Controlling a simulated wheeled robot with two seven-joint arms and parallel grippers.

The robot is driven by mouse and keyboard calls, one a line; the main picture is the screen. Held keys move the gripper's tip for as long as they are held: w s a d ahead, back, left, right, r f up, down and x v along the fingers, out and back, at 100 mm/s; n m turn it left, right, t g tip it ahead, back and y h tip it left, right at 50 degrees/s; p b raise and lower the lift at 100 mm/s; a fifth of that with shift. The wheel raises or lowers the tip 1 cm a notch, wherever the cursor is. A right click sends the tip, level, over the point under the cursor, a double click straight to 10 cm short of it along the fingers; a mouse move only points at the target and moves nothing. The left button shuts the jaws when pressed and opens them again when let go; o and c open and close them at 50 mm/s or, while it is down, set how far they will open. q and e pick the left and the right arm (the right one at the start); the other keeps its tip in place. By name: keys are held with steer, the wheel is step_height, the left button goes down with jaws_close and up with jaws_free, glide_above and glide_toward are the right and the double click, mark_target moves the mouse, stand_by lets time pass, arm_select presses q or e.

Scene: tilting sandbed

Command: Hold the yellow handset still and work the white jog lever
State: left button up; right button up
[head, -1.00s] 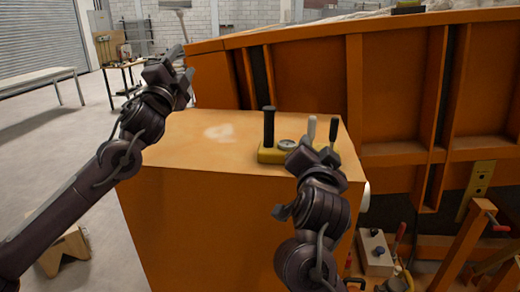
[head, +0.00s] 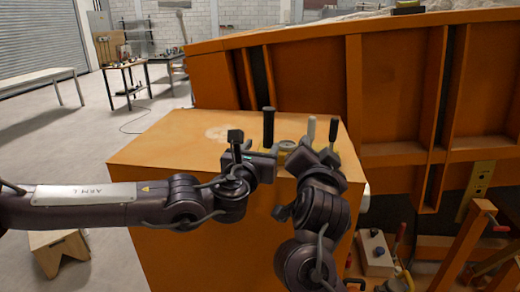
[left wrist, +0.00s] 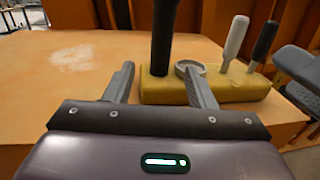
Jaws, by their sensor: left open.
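The yellow handset (left wrist: 240,88) sits on the orange box top, with a thick black post (left wrist: 162,40) at its left, a round gauge (left wrist: 190,68) and a white jog lever (left wrist: 235,38). In the head view the white lever (head: 311,130) stands upright. My left gripper (left wrist: 160,85) is open in front of the handset's left end, its fingers spread to either side of the black post, which stands beyond them. My right gripper (head: 316,156) is at the handset's right front and hides part of it; its jaw opening is unclear.
A shorter black lever (left wrist: 264,40) stands right of the white one. The orange box top (head: 170,145) is clear on the left. The orange sandbed wall (head: 300,70) rises behind the box. My two grippers are close together.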

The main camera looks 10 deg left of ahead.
mark_target(267, 139)
arm_select(q)
steer(key=w, duration=0.5)
steer(key=w+d, duration=0.1)
steer(key=w, duration=0.1)
steer(key=shift+w+d, duration=0.1)
steer(key=shift+w, duration=0.1)
steer(key=shift+c, duration=0.4)
jaws_close()
